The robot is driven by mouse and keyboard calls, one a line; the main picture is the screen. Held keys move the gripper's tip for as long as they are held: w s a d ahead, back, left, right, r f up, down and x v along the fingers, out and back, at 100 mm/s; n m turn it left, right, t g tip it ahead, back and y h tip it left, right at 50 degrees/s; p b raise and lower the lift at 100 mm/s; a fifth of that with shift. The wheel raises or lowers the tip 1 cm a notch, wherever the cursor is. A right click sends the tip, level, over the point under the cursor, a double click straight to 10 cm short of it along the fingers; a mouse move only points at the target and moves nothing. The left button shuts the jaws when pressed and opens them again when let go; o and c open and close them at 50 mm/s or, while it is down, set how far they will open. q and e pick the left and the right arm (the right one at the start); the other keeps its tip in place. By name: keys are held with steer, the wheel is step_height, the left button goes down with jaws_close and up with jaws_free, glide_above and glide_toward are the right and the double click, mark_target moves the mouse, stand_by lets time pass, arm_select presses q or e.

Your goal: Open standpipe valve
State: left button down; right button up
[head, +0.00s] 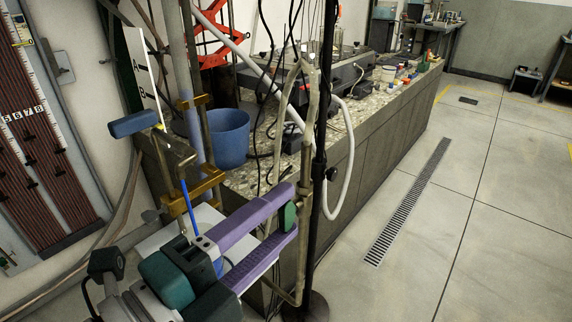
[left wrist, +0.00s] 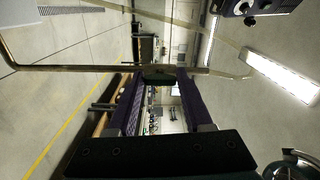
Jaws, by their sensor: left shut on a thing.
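My left gripper (head: 284,212) reaches in from the lower left with its purple fingers around a small green valve handle (head: 288,218). The handle is on a thin brass-coloured standpipe (head: 303,192), just beyond the fingertips. In the left wrist view the green handle (left wrist: 158,77) sits between the fingertips of the gripper (left wrist: 160,82), and the pipe (left wrist: 70,68) crosses behind it. The fingers hide part of the handle, so its exact turn cannot be told. My right gripper does not show.
A black pole (head: 320,150) stands close right of the pipe. A blue bucket (head: 228,138) rests on the speckled bench top (head: 255,180). A blue-handled lever (head: 133,123) and brass clamps (head: 193,193) stand at left. A white hose (head: 345,170) loops nearby. The floor right of the bench is open.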

arm_select(q)
steer(key=shift+c, duration=1.6)
jaws_free()
steer(key=v, duration=1)
steer(key=shift+b, duration=0.45)
